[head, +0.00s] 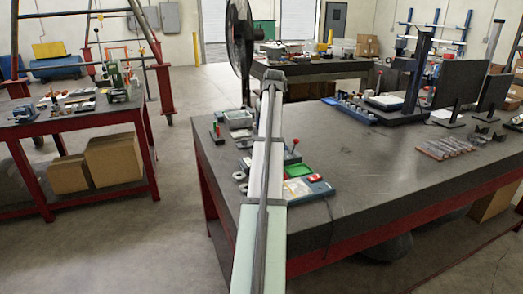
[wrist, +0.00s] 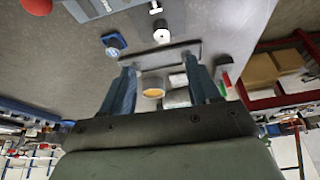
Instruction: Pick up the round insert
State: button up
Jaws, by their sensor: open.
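My gripper (wrist: 159,68) shows in the wrist view with its two blue-grey fingers spread wide apart and nothing held between them. A pale round piece with a dark centre (wrist: 162,36), which may be the round insert, lies on the bench just beyond the fingertips. In the head view, two grey rings (head: 239,176) (head: 243,188) lie near the bench's left edge, left of my arm. I cannot tell which piece is the insert. My arm hides part of the bench in the head view, and the gripper cannot be made out there.
In the wrist view, an orange-topped round item (wrist: 153,93) and grey containers (wrist: 177,97) show between the fingers. A blue piece (wrist: 115,44) lies nearby. In the head view, a green tray (head: 298,170) and a red-knobbed lever (head: 295,142) stand right of my arm. The bench's middle (head: 370,170) is clear.

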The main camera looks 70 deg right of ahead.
jog(key=x, duration=0.8)
jog(key=shift+f, duration=0.2)
jog(key=shift+a+x, duration=0.15)
jog(key=shift+x, duration=1.2)
jog(key=shift+a+x, duration=0.2)
jog(key=shift+x, duration=1.1)
jog(key=shift+f, duration=0.1)
grip_shut()
